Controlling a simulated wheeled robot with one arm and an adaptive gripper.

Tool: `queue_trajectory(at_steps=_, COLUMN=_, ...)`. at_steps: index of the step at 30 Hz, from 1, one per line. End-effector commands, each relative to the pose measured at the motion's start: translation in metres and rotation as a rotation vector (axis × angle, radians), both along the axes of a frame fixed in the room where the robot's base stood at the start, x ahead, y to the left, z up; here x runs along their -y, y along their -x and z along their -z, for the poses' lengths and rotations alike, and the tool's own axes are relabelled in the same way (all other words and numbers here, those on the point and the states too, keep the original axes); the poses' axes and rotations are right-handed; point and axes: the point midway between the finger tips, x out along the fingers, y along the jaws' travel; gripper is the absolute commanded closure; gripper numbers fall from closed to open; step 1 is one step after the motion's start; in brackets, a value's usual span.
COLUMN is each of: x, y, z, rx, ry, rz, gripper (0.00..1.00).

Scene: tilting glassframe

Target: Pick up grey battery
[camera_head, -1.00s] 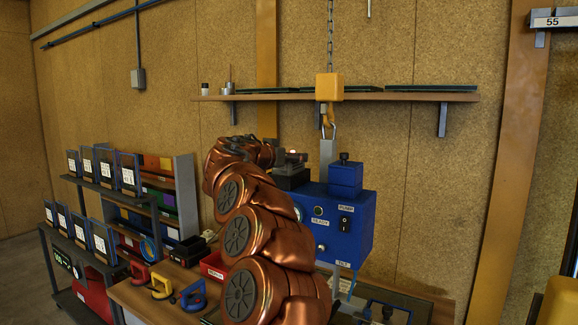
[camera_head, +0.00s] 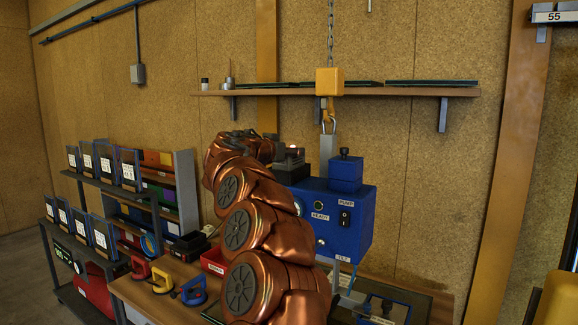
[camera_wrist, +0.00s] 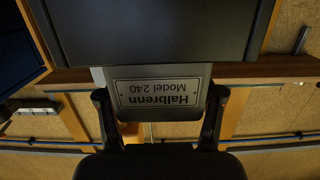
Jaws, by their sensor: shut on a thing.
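In the wrist view a grey body with a white label reading "Halbrenn Model 240", upside down, fills the gap between the two black fingers of my gripper (camera_wrist: 160,103); it appears to be the grey battery (camera_wrist: 200,75). My gripper is shut on it. In the head view my copper arm reaches up to the left side of the blue pump unit (camera_head: 350,222). My gripper is mostly hidden there behind the wrist. A small dark block (camera_head: 291,174) shows beside the wrist, at the unit's upper left; I cannot tell its exact contact with the unit.
A yellow hoist block (camera_head: 329,82) with chain and hook holds the unit above the bench (camera_head: 150,303). A wall shelf (camera_head: 410,91) runs behind. A rack (camera_head: 187,190) stands left, with red and yellow suction cups (camera_head: 161,281) nearby on the bench.

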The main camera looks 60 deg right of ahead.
Motion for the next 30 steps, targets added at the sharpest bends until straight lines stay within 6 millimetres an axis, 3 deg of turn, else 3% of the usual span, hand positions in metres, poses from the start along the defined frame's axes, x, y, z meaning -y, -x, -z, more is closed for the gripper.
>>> queue_trajectory(at_steps=3, x=0.0, y=0.0, z=0.0, rx=0.0, ry=0.0, rz=0.0, gripper=1.0)
queue_trajectory(at_steps=17, x=0.001, y=0.001, z=-0.01, rx=0.002, ry=0.003, rz=0.003, gripper=1.0)
queue_trajectory(at_steps=30, x=0.0, y=0.0, z=-0.057, rx=0.003, ry=0.005, rz=0.002, gripper=1.0)
